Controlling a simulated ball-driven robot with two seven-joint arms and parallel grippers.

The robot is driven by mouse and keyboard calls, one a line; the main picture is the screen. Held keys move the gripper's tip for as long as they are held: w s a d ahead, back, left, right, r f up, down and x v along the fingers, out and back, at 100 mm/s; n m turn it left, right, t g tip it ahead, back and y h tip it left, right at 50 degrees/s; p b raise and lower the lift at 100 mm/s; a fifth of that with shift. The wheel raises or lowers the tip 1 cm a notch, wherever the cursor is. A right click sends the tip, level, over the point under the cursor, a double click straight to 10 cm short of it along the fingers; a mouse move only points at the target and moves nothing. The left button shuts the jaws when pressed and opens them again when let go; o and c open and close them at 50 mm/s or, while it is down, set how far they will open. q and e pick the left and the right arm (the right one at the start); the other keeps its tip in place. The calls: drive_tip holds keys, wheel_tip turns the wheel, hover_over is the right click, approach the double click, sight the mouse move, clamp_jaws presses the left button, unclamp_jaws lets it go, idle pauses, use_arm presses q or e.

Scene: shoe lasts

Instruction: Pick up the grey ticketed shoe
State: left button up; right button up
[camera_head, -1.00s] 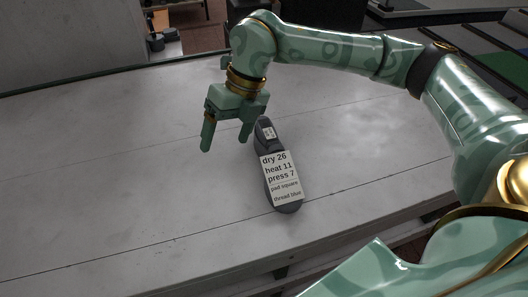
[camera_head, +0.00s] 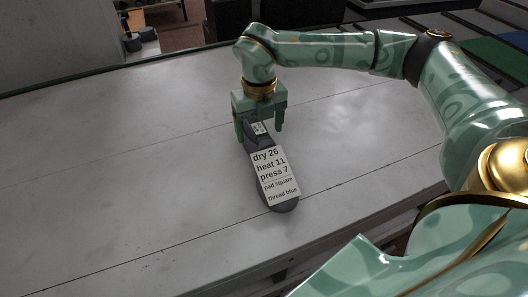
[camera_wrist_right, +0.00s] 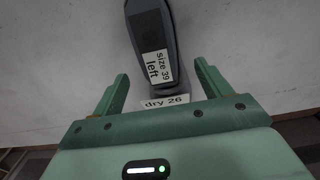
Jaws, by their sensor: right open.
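The grey ticketed shoe (camera_head: 283,205) lies on the table, pointing toward the front edge. A large white ticket (camera_head: 272,174) on it reads dry 26, heat 11, press 7, pad square, thread blue. A smaller label near its far end reads size 39 left in the right wrist view (camera_wrist_right: 157,66). My right gripper (camera_head: 260,132) is open at the shoe's far end, with one finger on each side. In the right wrist view the shoe (camera_wrist_right: 149,22) shows beyond and between the open fingers, not gripped. My left gripper is not in view.
The pale table (camera_head: 120,165) is clear around the shoe, with thin seams across it. Dark weights (camera_head: 132,42) sit on a grey block behind the far edge. Green and blue panels (camera_head: 489,48) lie at the far right.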

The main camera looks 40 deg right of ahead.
sight(262, 141)
drive_tip(key=f, duration=0.2)
drive_tip(key=f+b, duration=0.1)
drive_tip(key=f, duration=0.2)
drive_tip(key=shift+s+d, duration=0.1)
drive_tip(key=shift+s, duration=0.1)
drive_tip(key=shift+r, duration=0.15)
drive_tip(key=c, duration=1.6)
drive_tip(key=shift+o, duration=0.2)
